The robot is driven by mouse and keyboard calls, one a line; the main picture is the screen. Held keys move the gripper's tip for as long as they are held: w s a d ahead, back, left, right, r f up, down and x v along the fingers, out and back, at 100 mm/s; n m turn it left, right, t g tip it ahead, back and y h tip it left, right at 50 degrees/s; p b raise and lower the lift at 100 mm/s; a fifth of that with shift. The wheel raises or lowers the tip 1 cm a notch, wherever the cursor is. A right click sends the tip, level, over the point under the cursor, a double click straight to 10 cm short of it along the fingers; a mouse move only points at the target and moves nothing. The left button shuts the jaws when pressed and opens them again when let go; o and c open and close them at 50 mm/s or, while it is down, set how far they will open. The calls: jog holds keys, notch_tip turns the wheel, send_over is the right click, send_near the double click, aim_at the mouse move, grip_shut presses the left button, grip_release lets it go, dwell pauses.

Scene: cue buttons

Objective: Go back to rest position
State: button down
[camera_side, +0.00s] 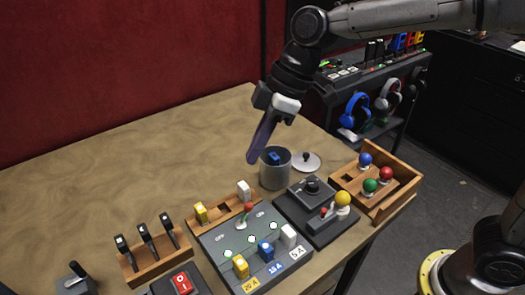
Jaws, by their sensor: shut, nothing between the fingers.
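My gripper (256,152) hangs from the arm above the table, its dark fingers shut with nothing visible between them. It points down and slightly left. Its tips are just left of the grey canister (272,174) in the picture; I cannot tell the exact height or gap. The canister stands upright and open, with a blue object (275,157) visible at its mouth.
A lid (306,162) lies right of the canister. A grey switch panel (238,243), a joystick box (310,208), a wooden tray with coloured balls (390,192) and a lever rack (155,255) crowd the front. The table's back left (110,160) is clear.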

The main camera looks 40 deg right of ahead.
jog(key=s+d+r+m+t+h, duration=0.1)
jog(key=s+d+r+m+t, duration=0.1)
jog(key=s+d+r, duration=0.35)
jog(key=s+d+r+m+t, duration=0.1)
jog(key=s+d+r, duration=0.15)
jog(key=d, duration=0.55)
jog(key=s+d+f+m+h, duration=0.1)
jog(key=s+d+f+m, duration=0.3)
jog(key=s, duration=0.3)
jog(key=s+d+f+m+h, duration=0.2)
jog(key=s+d+f+m, duration=0.3)
jog(key=s+d, duration=0.1)
jog(key=shift+s+t, duration=0.4)
jog(key=shift+s, duration=0.05)
